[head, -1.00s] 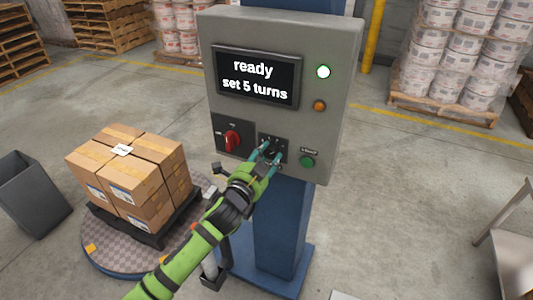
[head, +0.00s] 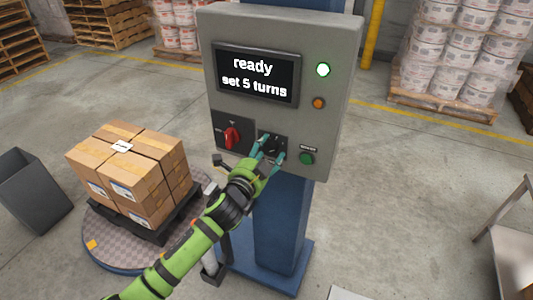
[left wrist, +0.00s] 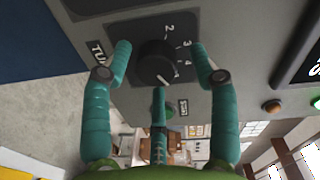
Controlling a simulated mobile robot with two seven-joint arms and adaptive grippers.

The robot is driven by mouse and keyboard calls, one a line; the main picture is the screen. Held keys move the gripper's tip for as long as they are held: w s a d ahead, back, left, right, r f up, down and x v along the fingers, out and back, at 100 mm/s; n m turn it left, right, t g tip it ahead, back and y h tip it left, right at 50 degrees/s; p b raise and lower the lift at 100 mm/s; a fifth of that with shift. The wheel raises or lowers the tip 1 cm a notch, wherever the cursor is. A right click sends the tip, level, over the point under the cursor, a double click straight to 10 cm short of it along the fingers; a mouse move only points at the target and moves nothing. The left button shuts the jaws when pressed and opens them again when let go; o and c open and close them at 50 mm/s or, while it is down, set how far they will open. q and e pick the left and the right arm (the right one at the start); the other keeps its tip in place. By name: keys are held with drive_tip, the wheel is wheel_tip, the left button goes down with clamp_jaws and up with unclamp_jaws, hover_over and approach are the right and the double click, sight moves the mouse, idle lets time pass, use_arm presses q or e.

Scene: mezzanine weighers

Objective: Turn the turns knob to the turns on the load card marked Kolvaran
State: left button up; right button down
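The turns knob (left wrist: 157,63) is round and black on a dark dial plate in the left wrist view; a pale mark on it points to the lower right, past the 4. In the head view the knob (head: 272,146) is partly covered by my fingers. My left gripper (head: 271,151) is open, its teal fingers on both sides of the knob with gaps visible in the left wrist view (left wrist: 160,60). The panel display (head: 255,77) reads "ready, set 5 turns". A white card (head: 122,147) lies on the cartons; its writing is too small to read. My right gripper is out of view.
The grey control box (head: 335,60) stands on a blue post (head: 280,225). It carries a red switch (head: 232,137), a green button (head: 306,158) and an orange lamp (head: 318,103). Stacked cartons (head: 150,170) stand on a round turntable (head: 100,250). A grey bin (head: 30,190) is at left.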

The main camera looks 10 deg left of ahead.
use_arm(q)
drive_tip(key=shift+f, duration=0.15)
drive_tip(key=shift+s+a, duration=0.1)
drive_tip(key=shift+s, duration=0.4)
drive_tip(key=s+a, duration=0.2)
drive_tip(key=s, duration=0.8)
drive_tip(key=shift+s+r, duration=0.3)
drive_tip(key=shift+s, duration=0.1)
